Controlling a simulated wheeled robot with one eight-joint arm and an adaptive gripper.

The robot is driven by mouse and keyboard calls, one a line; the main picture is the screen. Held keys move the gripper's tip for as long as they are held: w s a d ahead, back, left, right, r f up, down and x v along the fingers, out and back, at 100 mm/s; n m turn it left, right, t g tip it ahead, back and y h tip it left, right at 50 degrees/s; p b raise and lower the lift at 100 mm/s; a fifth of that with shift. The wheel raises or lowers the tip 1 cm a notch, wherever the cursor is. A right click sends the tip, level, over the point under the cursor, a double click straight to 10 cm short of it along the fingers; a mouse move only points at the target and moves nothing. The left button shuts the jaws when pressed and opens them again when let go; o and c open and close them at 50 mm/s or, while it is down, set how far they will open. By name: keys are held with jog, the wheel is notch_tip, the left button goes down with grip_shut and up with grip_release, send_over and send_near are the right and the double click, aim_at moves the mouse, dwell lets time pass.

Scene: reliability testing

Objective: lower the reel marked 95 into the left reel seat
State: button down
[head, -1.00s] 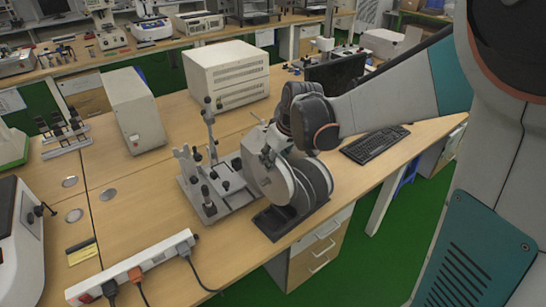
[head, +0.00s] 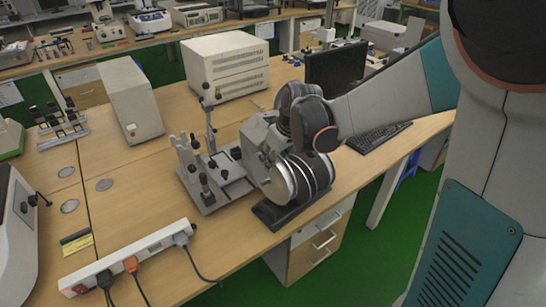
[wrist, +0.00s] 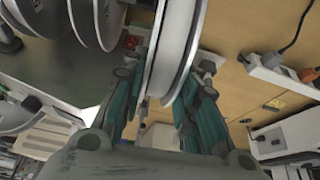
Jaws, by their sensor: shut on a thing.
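My gripper (head: 262,152) is at the reel stand beside the fixture in the head view. In the wrist view my gripper (wrist: 165,72) has its two teal fingers on either side of a pale reel (wrist: 168,40), shut on it. In the head view pale reels (head: 283,182) show under and beside my gripper; I cannot tell there which is the held one. No number is readable, so the mark 95 cannot be confirmed. The grey fixture (head: 212,196) with dark posts stands just left of my gripper; I cannot make out the left seat.
A black reel stand (head: 277,217) sits near the table's front edge. Other reels (wrist: 95,22) are at the left in the wrist view. A power strip (head: 130,255) with cables lies at front left. A keyboard (head: 372,139) and monitor (head: 336,66) are to the right, beige boxes behind.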

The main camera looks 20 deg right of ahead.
aim_at(273, 177)
jog(key=shift+f+b, duration=1.05)
jog(key=shift+f, duration=0.55)
jog(key=shift+r, duration=0.1)
